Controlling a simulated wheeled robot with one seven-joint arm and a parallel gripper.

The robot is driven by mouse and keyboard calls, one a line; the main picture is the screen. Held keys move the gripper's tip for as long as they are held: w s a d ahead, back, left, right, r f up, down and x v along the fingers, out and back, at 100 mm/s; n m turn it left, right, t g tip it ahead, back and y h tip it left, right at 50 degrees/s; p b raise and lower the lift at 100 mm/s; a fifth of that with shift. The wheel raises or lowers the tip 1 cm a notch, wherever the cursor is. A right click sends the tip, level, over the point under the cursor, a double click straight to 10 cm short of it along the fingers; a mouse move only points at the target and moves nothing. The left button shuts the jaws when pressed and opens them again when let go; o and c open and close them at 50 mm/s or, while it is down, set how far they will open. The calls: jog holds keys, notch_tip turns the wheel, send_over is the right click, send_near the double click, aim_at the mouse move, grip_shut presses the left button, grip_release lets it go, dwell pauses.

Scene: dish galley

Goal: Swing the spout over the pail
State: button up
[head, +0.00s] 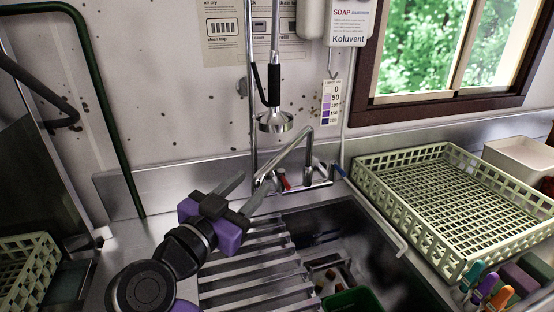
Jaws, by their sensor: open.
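The chrome spout (285,158) rises from the tap behind the sink and slopes down to the left. Its outlet end is above the left part of the sink, where slatted metal bars lie. A green container (352,301), probably the pail, stands in the sink at the bottom edge of the head view, partly cut off. The spout's end is left of it, not over it. My gripper (252,186), purple and black with grey fingers, is open and empty. Its fingertips are close to the spout's end; I cannot tell whether they touch it.
A spray head (274,121) hangs above the spout. A pale green dish rack (452,205) stands on the right counter, with coloured-handled brushes (488,288) in front. A bent metal rod (385,226) crosses the sink's right rim. Another rack (27,268) is at far left.

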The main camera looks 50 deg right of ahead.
aim_at(268, 168)
jog(key=d, duration=0.2)
jog(key=d+p, duration=0.1)
jog(key=d, duration=0.1)
jog(key=w+d+p, duration=0.1)
jog(key=d, duration=0.1)
jog(key=shift+d+r, duration=0.1)
jog(key=shift+d, duration=0.1)
jog(key=shift+w+d, duration=0.25)
jog(key=shift+d, duration=0.5)
jog(key=shift+c, duration=0.3)
grip_shut()
jog(key=shift+w+a, duration=0.1)
dwell(0.3)
